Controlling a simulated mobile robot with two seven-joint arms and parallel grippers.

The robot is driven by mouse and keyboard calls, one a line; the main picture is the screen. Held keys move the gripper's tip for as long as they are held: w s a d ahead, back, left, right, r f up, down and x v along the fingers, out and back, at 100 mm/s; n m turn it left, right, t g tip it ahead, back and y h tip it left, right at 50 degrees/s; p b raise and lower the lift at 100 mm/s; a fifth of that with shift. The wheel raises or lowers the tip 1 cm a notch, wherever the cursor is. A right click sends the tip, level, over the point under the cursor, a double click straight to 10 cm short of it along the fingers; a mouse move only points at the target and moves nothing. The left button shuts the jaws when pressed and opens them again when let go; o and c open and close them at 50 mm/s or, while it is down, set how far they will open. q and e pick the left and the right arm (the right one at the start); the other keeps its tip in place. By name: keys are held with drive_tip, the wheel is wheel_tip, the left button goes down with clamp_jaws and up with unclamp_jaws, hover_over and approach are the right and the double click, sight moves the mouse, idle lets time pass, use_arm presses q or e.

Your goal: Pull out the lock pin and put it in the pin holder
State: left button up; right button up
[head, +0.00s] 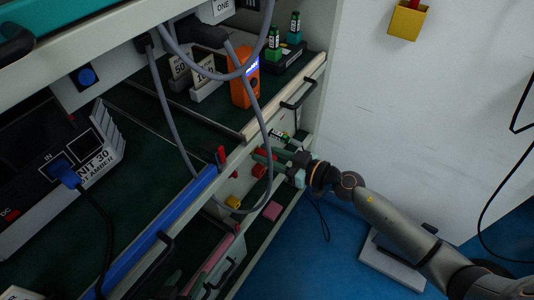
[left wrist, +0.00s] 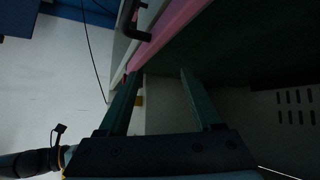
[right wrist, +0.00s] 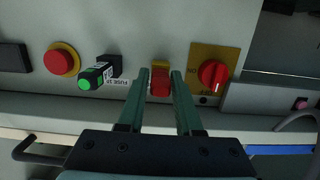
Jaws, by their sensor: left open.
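A red pin head (right wrist: 160,84), which I take for the lock pin, stands out from the grey panel with a yellow part behind it. My right gripper (right wrist: 162,78) has its fingers on both sides of the red head, close against it. In the head view this right gripper (head: 262,155) is at the front of the rack, and the pin is hard to make out there. My left gripper (left wrist: 160,75) is open and empty, low by a pink-edged shelf (left wrist: 172,30). A yellow box (head: 407,20) on the wall, perhaps the pin holder, has something red at its top.
Beside the pin are a red rotary knob (right wrist: 213,74), a green-tipped fuse holder (right wrist: 91,79) and a red round button (right wrist: 61,62). Grey cables (head: 262,115) hang in front of the rack. An orange meter (head: 245,80) stands on the upper shelf. The wall right of the rack is mostly clear.

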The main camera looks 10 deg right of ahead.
clamp_jaws()
idle(0.5)
idle(1.3)
